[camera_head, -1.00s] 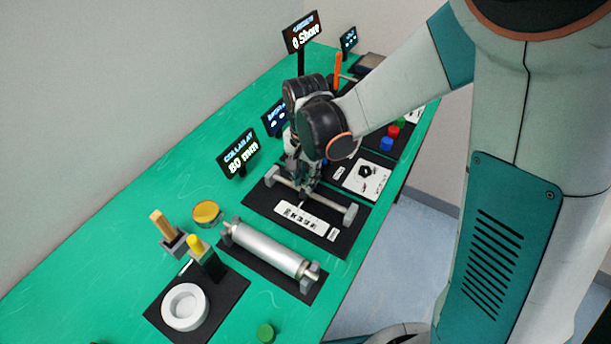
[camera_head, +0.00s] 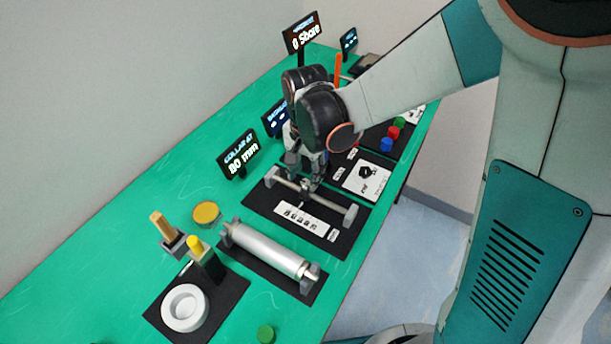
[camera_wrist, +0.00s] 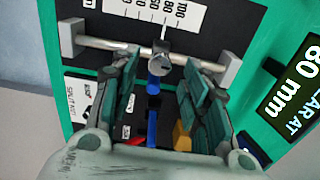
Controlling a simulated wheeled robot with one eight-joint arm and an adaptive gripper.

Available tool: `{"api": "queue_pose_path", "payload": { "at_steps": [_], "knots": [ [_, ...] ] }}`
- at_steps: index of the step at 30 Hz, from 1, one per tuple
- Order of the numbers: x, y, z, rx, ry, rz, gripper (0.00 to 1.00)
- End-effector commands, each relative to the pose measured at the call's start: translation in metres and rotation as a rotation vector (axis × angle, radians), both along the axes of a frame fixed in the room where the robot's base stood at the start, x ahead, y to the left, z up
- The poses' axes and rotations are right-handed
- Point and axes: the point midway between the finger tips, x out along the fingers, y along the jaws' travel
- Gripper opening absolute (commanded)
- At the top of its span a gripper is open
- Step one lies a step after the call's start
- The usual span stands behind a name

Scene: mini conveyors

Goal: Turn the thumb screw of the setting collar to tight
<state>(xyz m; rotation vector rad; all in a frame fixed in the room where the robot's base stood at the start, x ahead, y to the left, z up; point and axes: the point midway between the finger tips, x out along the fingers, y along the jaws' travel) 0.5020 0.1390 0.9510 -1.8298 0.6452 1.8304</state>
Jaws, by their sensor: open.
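The setting collar (camera_wrist: 159,66) is a small grey ring on a pale rod (camera_wrist: 105,45) held between two end blocks. Its pointer lies by the 80 mark of the white scale (camera_wrist: 151,11). A blue part (camera_wrist: 153,84) shows just below the collar, possibly the thumb screw; its angle is unclear. In the head view the collar (camera_head: 304,188) is small beneath my gripper (camera_head: 307,179). In the wrist view my open gripper (camera_wrist: 160,65) has one finger on each side of the collar, with visible gaps. Nothing is held.
A sign (camera_head: 238,155) reads "COLLAR AT 80 mm". A silver roller (camera_head: 266,249) lies on a black mat in front, near a white ring (camera_head: 185,307). Red, blue and green pieces (camera_head: 392,134) stand beyond my gripper. Bare green table lies at the left.

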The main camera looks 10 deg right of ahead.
Motion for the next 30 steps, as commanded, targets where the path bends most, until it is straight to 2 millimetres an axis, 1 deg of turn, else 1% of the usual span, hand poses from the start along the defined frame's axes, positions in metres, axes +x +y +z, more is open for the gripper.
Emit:
{"api": "queue_pose_path", "payload": {
  "at_steps": [1, 6, 9, 12, 16, 27, 30],
  "knots": [
    [-0.001, 0.0, 0.009, 0.0, 0.0, 0.0, 0.42],
    [-0.001, 0.0, 0.035, 0.0, 0.0, 0.0, 0.42],
    [0.0, 0.0, 0.046, 0.0, 0.0, 0.0, 0.42],
    [0.0, 0.0, 0.052, 0.0, 0.0, 0.0, 0.42],
    [0.0, 0.0, 0.055, 0.0, 0.0, 0.0, 0.42],
    [0.0, 0.0, 0.054, 0.0, 0.0, 0.0, 0.42],
    [0.006, 0.0, 0.059, 0.005, -0.018, 0.011, 0.42]
  ]
}}
